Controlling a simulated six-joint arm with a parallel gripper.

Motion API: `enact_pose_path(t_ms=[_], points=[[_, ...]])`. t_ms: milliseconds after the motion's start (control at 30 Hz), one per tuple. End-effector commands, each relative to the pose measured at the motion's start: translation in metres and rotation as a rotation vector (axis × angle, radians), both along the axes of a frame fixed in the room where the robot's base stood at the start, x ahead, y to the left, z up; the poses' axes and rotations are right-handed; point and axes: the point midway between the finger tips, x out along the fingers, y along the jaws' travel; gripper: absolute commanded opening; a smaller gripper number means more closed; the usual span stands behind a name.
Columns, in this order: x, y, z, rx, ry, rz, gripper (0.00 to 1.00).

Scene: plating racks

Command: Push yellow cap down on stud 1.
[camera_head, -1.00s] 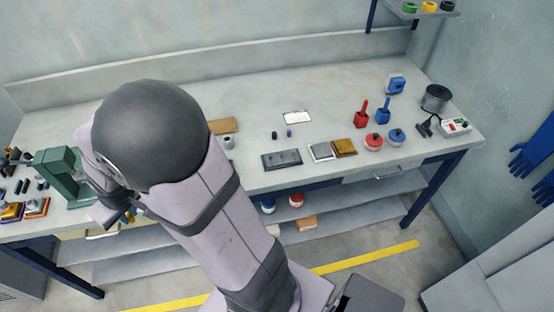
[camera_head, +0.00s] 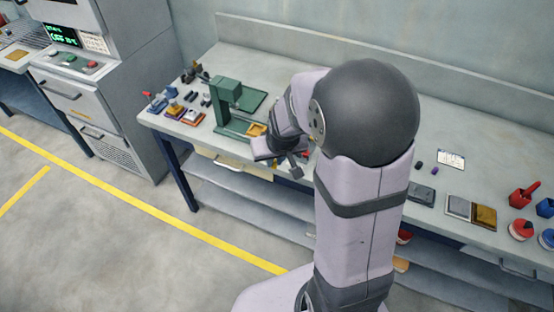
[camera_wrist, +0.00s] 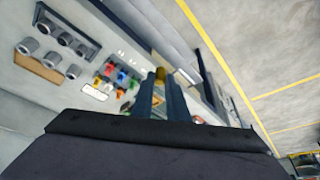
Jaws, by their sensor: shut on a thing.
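In the wrist view the two dark fingers of my gripper (camera_wrist: 160,82) are shut on a small yellow thing that looks like the yellow cap (camera_wrist: 160,73), showing at the fingertips. In the head view my gripper (camera_head: 296,166) is near the bench's front edge, to the right of the green press, and partly covered by my arm. The cap cannot be made out clearly there. I cannot pick out stud 1 in either view; my arm hides part of the bench.
A green press (camera_head: 228,100) stands on the bench at the left, with small blocks (camera_head: 192,117) beside it. A dark plate (camera_head: 421,193), a grey-and-brown pair of plates (camera_head: 458,207) and a red holder (camera_head: 523,195) lie to the right. A grey cabinet (camera_head: 88,85) stands left of the bench.

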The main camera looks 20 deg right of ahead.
Motion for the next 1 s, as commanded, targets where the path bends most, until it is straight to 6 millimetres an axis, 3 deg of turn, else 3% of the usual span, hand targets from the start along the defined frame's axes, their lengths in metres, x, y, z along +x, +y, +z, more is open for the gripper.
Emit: enact_pose_path(t_ms=[500,700,1000], points=[[-0.076,-0.197,-0.062,0.001,0.003,-0.524,0.0],[-0.112,-0.274,-0.076,0.002,0.001,-0.695,0.0],[-0.147,-0.363,-0.079,-0.001,-0.001,-0.869,0.0]])
